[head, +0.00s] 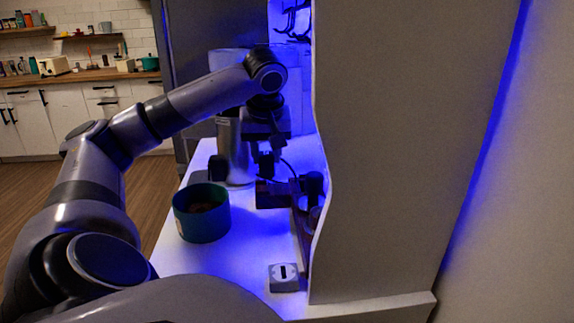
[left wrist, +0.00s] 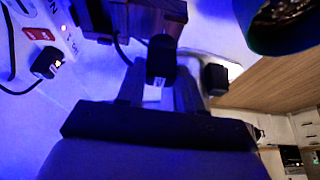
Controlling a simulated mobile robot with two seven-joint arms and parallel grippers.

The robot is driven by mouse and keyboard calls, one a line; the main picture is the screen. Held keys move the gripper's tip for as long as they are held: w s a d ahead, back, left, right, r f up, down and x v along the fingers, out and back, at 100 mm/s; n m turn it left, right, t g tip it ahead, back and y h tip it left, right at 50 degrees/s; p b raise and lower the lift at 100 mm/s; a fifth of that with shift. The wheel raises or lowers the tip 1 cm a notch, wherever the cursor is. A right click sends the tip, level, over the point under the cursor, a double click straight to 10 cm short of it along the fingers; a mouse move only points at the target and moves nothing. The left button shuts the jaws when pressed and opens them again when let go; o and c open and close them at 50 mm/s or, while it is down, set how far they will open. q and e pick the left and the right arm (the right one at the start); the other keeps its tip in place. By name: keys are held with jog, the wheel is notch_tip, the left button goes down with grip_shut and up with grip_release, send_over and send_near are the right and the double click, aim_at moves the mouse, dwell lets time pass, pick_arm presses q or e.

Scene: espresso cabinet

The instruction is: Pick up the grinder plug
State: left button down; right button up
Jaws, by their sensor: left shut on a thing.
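My left gripper (head: 266,160) points down over the white counter, in front of the silver machine. In the left wrist view its two fingers (left wrist: 161,88) are closed on a small black block, which looks like the grinder plug (left wrist: 162,58). A pale mark shows on the plug's lower part. In the head view the plug is too dark to tell apart from the fingers. A thin dark cord (left wrist: 121,50) passes close to the plug. My right gripper is out of view.
A teal bowl (head: 202,222) with brown contents stands left of the gripper. A silver cylinder (head: 234,150) is behind it, a dark brown block (head: 272,195) just below. A pale panel (head: 400,150) closes off the right.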

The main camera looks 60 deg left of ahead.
pick_arm(q)
jog(key=s+a+b, duration=0.5)
jog(key=s+b, duration=0.3)
jog(key=s, duration=0.3)
jog(key=s+a+b, duration=0.6)
jog(key=s+b, duration=0.1)
jog(key=s, duration=0.4)
jog(key=shift+a+b, duration=0.25)
jog(key=shift+b, duration=0.1)
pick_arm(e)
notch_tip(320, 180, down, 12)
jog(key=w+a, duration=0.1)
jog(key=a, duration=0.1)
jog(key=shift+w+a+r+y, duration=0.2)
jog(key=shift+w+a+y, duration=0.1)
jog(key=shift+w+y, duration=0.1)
pick_arm(q)
jog(key=shift+s, duration=0.1)
jog(key=c, duration=1.6)
grip_release()
grip_shut()
jog(key=shift+r, duration=0.1)
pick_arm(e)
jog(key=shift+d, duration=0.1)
pick_arm(q)
jog(key=shift+r, duration=0.1)
